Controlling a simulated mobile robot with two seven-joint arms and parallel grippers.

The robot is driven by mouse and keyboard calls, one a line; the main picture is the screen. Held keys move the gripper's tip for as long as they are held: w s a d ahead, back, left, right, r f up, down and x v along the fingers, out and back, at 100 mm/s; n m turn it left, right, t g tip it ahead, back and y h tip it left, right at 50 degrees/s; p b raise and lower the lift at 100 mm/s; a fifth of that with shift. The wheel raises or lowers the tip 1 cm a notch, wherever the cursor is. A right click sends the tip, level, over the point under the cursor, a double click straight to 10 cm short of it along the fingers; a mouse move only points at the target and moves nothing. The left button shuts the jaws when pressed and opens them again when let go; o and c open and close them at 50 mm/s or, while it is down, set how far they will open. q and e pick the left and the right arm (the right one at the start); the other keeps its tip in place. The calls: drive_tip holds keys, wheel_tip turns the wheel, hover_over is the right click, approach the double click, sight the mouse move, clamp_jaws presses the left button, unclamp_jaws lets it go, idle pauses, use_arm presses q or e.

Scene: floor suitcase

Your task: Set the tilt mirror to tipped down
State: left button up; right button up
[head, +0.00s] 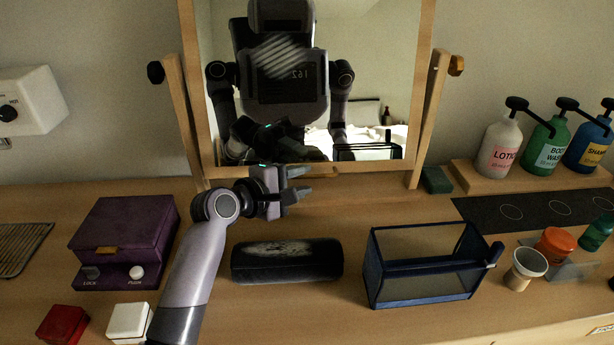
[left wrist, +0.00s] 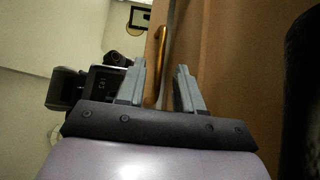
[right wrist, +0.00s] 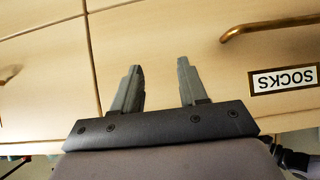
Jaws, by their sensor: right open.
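The tilt mirror (head: 370,167) hangs in a light wooden frame between two posts at the back of the dresser top. Its glass reflects my body and a bed; I cannot tell its exact tilt. My left gripper (head: 300,183) is in front of the frame's lower rail, fingers pointing right, open. In the left wrist view, my left gripper (left wrist: 160,80) has its fingers apart, with a thin brass-coloured strip showing between them; contact is unclear. My right gripper (right wrist: 159,65) is open and empty in front of drawer fronts, and is not directly seen in the head view.
A dark knob (head: 155,72) and a brown knob (head: 456,65) sit at the post tops. A black case (head: 287,262) and a blue-framed glass box (head: 422,285) stand in front. A purple box (head: 125,235) is at left, pump bottles (head: 546,150) at right. A SOCKS drawer label (right wrist: 284,79) shows.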

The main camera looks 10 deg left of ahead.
use_arm(q)
drive_tip(key=shift+x, duration=1.3)
drive_tip(key=shift+c, duration=0.3)
clamp_jaws()
